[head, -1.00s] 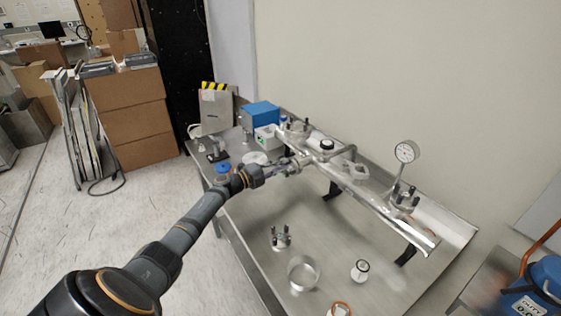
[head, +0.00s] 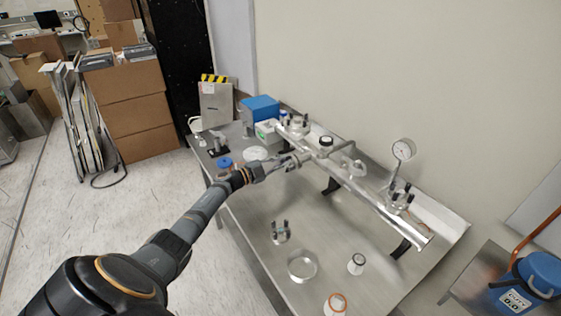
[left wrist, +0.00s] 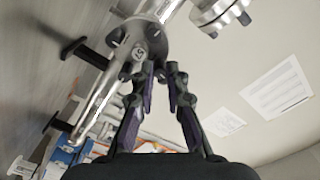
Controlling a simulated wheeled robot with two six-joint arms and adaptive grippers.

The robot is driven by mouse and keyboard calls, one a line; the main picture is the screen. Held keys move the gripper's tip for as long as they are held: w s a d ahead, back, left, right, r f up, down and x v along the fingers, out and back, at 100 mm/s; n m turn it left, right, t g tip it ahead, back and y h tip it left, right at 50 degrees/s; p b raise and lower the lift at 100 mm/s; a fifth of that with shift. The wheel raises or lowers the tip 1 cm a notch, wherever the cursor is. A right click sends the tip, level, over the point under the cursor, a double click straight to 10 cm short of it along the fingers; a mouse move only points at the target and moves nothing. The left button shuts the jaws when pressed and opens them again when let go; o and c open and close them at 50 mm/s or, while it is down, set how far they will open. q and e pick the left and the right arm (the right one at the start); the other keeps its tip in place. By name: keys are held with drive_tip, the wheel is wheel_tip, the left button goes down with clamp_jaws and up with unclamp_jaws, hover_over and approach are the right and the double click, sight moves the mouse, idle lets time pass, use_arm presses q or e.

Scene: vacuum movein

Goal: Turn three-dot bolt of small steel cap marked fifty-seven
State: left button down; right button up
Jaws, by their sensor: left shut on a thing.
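A small steel cap (left wrist: 143,42) sits on the end of a steel side branch of the long tube (head: 375,198). My left gripper (head: 287,163) reaches in from the left to this cap. In the left wrist view my left gripper's fingertips (left wrist: 160,70) are shut at the cap's lower rim, on what looks like one of its bolts. The fingers hide most of that bolt, and I cannot make out its dots. My right gripper is not in view.
Over the table (head: 250,215) stand a pressure gauge (head: 403,149) and flanges with dark-tipped bolts (head: 400,197). A bolted piece (head: 280,233), a steel ring (head: 302,266) and a small jar (head: 356,264) stand at the front. A blue box (head: 259,108) is at the back.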

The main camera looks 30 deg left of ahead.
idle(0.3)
use_arm(q)
drive_tip(key=c, duration=1.4)
unclamp_jaws()
drive_tip(key=shift+o, duration=0.2)
drive_tip(key=v, duration=1.2)
drive_tip(key=shift+f, duration=0.1)
